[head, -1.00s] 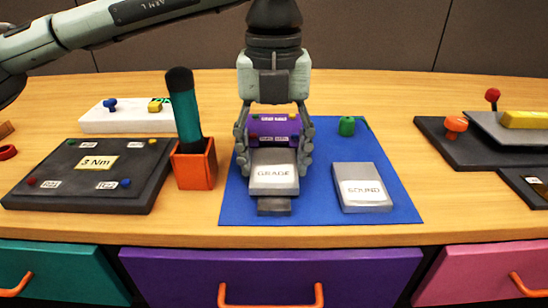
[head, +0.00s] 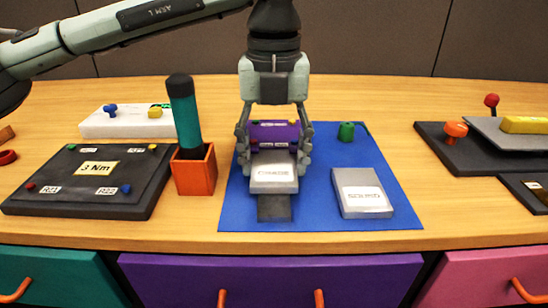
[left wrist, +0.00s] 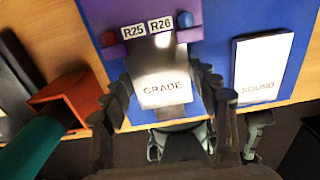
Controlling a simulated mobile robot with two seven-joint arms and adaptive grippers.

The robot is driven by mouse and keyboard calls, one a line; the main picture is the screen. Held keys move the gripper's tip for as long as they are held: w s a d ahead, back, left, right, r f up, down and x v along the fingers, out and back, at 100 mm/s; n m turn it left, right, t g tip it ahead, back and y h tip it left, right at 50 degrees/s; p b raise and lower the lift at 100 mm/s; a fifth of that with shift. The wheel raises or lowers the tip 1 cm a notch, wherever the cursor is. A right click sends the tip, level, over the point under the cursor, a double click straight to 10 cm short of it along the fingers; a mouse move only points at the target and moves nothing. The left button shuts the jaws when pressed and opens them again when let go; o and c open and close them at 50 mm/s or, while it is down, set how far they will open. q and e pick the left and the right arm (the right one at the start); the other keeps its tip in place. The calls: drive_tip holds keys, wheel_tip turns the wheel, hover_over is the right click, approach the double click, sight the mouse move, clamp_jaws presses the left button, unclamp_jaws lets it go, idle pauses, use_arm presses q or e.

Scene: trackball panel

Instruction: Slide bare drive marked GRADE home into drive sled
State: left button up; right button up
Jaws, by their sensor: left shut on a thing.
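The bare drive marked GRADE (head: 274,174) is a light grey slab at the middle of the blue mat. A dark strip (head: 274,208) sticks out in front under the drive. My right gripper is not in view.
A second grey drive, marked SOUND (head: 362,190), lies on the blue mat (head: 320,212) at right. An orange holder (head: 195,171) with a teal-handled tool stands just left of the mat. A dark 3 Nm panel (head: 90,180) is further left.

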use_arm(q)
drive_tip(key=shift+w, duration=0.5)
idle(0.3)
drive_tip(key=o, duration=2.1)
drive_tip(key=shift+o, duration=0.2)
drive_tip(key=shift+r, duration=0.1)
drive_tip(key=shift+r+p, duration=1.85)
drive_tip(key=shift+r, duration=1.55)
